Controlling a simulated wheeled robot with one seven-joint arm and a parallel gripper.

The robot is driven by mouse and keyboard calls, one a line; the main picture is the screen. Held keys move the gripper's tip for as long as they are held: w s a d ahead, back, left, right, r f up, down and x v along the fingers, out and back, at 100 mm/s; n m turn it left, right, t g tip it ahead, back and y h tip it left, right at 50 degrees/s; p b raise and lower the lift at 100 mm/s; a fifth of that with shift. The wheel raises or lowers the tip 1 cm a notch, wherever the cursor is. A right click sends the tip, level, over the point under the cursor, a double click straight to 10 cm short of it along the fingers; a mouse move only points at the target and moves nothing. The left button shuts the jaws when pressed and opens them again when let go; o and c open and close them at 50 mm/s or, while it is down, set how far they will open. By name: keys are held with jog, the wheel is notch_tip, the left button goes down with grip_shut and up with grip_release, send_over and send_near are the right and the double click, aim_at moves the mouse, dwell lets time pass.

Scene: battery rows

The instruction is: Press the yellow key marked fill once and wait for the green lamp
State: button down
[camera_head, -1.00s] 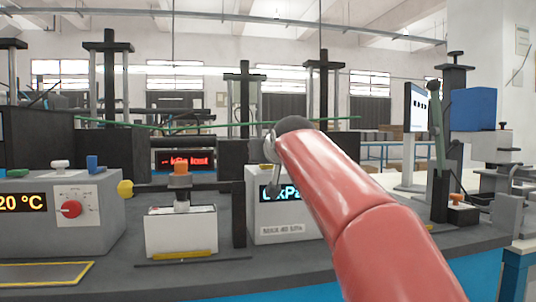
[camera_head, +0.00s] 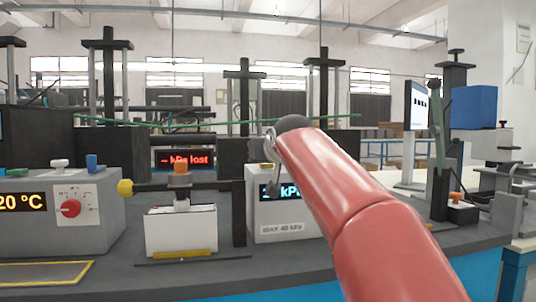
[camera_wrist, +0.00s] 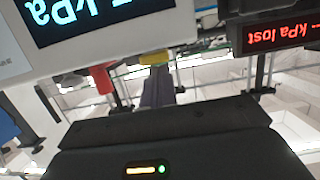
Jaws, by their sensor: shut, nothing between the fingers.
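The yellow key (camera_wrist: 155,58) shows in the wrist view, which is upside down, on the top edge of the white box (camera_head: 256,214) with a cyan kPa display. My gripper (camera_wrist: 156,76) is shut and empty, its fingertips right at the yellow key. I cannot tell whether they touch or press it, and its marking is not legible. A red key (camera_wrist: 103,79) sits beside it. In the head view my red arm hides part of the box and display. I cannot make out a green lamp on the box; a small green light shows on the dark body in the wrist view.
A red-lit display (camera_head: 186,160) reading "kPa lost" stands behind.

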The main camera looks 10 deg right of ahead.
aim_at(268, 171)
notch_tip(268, 171, up, 4)
jog(key=shift+s+f+p, duration=0.15)
jog(key=shift+f+p, duration=0.1)
jog(key=shift+p, duration=0.45)
jog(key=b+v, duration=0.2)
jog(key=v, duration=0.8)
jog(key=shift+f, duration=0.2)
jog(key=shift+s, duration=0.1)
